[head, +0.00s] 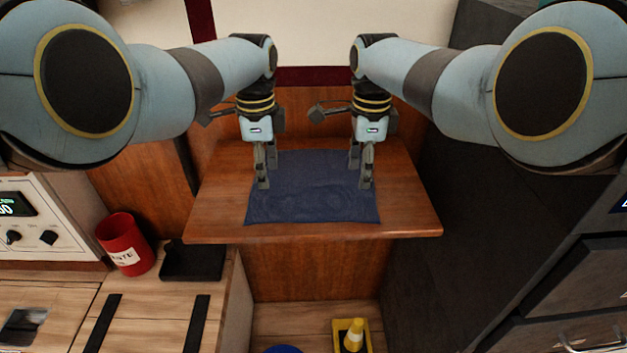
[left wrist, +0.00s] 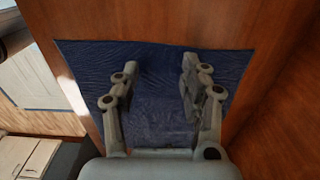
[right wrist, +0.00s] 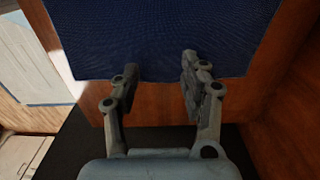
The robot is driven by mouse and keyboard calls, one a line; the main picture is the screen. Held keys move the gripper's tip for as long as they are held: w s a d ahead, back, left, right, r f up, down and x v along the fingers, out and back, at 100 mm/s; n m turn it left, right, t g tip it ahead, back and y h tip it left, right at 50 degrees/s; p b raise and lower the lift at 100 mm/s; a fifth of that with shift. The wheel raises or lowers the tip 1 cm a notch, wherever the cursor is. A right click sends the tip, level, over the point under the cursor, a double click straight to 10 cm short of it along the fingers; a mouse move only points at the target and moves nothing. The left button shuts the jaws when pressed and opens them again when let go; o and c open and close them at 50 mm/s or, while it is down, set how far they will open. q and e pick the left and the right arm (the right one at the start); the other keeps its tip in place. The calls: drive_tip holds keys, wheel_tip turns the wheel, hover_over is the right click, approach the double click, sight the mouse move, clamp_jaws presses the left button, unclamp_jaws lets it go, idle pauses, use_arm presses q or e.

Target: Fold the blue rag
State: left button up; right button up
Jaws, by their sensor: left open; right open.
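The blue rag (head: 312,195) lies spread, slightly creased, on a brown wooden shelf (head: 412,215). My left gripper (head: 267,177) is open and points down at the rag's left side. In the left wrist view its fingers (left wrist: 160,68) are apart over the rag (left wrist: 150,95), with nothing between them but cloth below. My right gripper (head: 361,177) is open and points down at the rag's right side. In the right wrist view its fingertips (right wrist: 159,66) are apart near one edge of the rag (right wrist: 150,35). I cannot tell whether either gripper touches the cloth.
A red cup (head: 125,245) and a black tray (head: 195,262) stand on the lower counter at left. A yellow object (head: 353,335) sits on the floor below the shelf. Dark drawers (head: 580,280) are at right. Bare shelf wood flanks the rag.

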use_arm(q)
drive_tip(key=shift+s+f, duration=0.1)
drive_tip(key=shift+f, duration=0.2)
use_arm(e)
drive_tip(key=shift+s+f, duration=0.1)
drive_tip(key=shift+f, duration=0.2)
use_arm(q)
drive_tip(key=shift+f, duration=0.1)
use_arm(e)
drive_tip(key=shift+f, duration=0.1)
use_arm(q)
drive_tip(key=shift+f, duration=0.15)
use_arm(e)
drive_tip(key=shift+f, duration=0.15)
use_arm(q)
drive_tip(key=shift+c, duration=0.6)
use_arm(e)
drive_tip(key=shift+c, duration=0.6)
use_arm(q)
drive_tip(key=shift+s+f, duration=0.1)
drive_tip(key=shift+s, duration=0.1)
clamp_jaws()
use_arm(e)
drive_tip(key=shift+s, duration=0.2)
clamp_jaws()
drive_tip(key=shift+f, duration=0.1)
use_arm(q)
drive_tip(key=shift+a, duration=0.1)
use_arm(e)
drive_tip(key=shift+s, duration=0.1)
